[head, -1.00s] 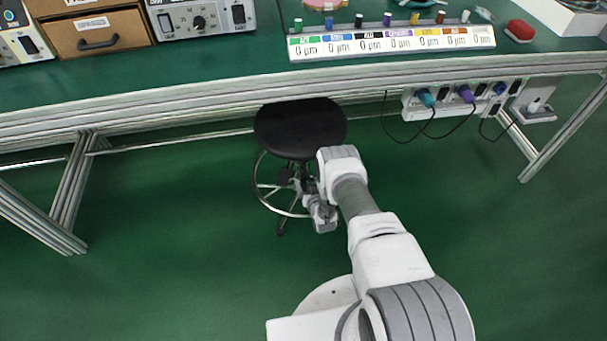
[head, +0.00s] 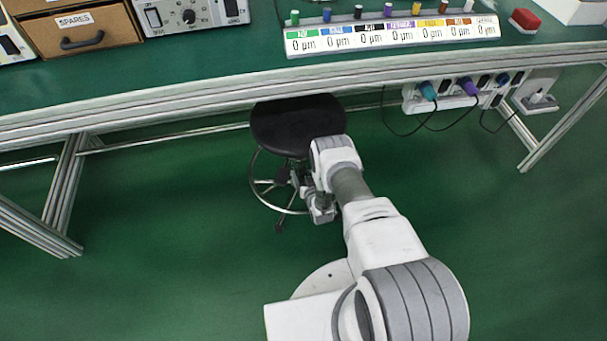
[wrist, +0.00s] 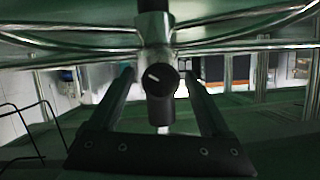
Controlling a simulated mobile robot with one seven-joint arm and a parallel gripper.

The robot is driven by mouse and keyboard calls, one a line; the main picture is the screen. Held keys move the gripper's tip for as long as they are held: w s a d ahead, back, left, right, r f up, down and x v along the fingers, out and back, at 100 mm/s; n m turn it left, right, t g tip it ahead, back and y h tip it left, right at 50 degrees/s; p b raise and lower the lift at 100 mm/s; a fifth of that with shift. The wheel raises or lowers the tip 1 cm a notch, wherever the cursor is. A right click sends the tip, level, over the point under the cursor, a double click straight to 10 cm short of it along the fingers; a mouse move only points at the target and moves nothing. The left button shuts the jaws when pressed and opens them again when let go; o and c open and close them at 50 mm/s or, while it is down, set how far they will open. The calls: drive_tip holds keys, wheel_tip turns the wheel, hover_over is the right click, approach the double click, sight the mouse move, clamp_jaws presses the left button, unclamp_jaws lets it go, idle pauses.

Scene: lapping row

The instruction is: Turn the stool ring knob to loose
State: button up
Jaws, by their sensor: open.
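The stool has a round black seat (head: 297,124) and a chrome foot ring (head: 262,190), partly under the bench edge. In the wrist view the ring's spokes meet a chrome hub (wrist: 155,38). The black ring knob (wrist: 160,80) with a white pointer line sits just below the hub; its line slants from upper left to lower right. My gripper (wrist: 157,82) is open, with one dark finger on each side of the knob and a visible gap to each. In the head view my wrist hides the knob and the fingertips.
The workbench front edge (head: 200,105) runs above the stool. A bench leg (head: 62,190) stands to the left. A power strip (head: 440,100) with plugs and hanging cables is under the bench at right. Green floor (head: 160,240) is free around the stool.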

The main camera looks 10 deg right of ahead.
clamp_jaws()
idle(0.4)
drive_tip(key=m+y, duration=0.1)
drive_tip(key=m, duration=0.1)
drive_tip(key=shift+d+m+y, duration=0.2)
drive_tip(key=shift+m+y, duration=0.2)
drive_tip(key=m+t+y, duration=0.1)
drive_tip(key=m+y, duration=0.1)
drive_tip(key=m, duration=0.1)
drive_tip(key=shift+m, duration=0.3)
drive_tip(key=shift+a, duration=0.1)
idle(0.4)
unclamp_jaws()
drive_tip(key=shift+f, duration=0.1)
